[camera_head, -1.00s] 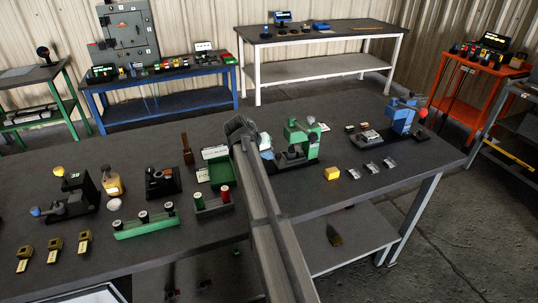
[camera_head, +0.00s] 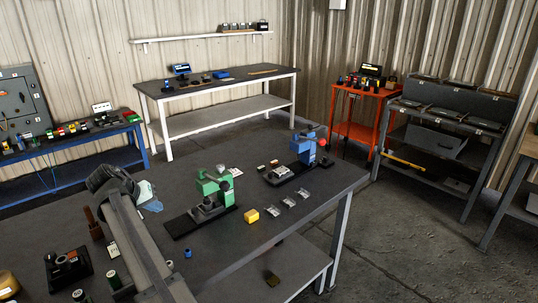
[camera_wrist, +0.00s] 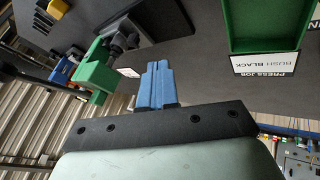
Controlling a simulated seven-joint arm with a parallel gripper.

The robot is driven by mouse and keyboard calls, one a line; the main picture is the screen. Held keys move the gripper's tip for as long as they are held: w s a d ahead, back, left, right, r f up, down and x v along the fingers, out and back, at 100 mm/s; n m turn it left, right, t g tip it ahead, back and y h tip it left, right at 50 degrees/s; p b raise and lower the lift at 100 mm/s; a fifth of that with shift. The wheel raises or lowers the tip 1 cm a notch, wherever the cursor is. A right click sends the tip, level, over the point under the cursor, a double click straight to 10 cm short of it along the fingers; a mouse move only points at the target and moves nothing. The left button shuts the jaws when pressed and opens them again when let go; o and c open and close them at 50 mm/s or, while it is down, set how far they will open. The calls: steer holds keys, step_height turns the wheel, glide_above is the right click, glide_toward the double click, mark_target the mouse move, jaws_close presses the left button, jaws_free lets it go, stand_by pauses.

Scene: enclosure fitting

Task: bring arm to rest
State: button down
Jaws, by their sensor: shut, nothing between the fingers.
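My gripper (camera_head: 150,198) is above the dark workbench (camera_head: 270,215), to the left of the green press in the head view. In the wrist view its blue fingers (camera_wrist: 155,84) are together, with nothing between them. My grey arm reaches in from the bottom edge of the head view and hides part of the bench. The green press (camera_head: 212,190) stands on a black base. It also shows in the wrist view (camera_wrist: 95,75), left of the fingers and apart from them.
A blue press (camera_head: 306,148), a yellow block (camera_head: 251,215) and several small clear parts stand right of the green press. A green tray (camera_wrist: 268,20) labelled "BUSH BLACK" shows in the wrist view. An orange cart (camera_head: 362,108) and a grey rack (camera_head: 440,135) stand beyond the bench.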

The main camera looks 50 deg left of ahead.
steer(key=shift+d, duration=0.1)
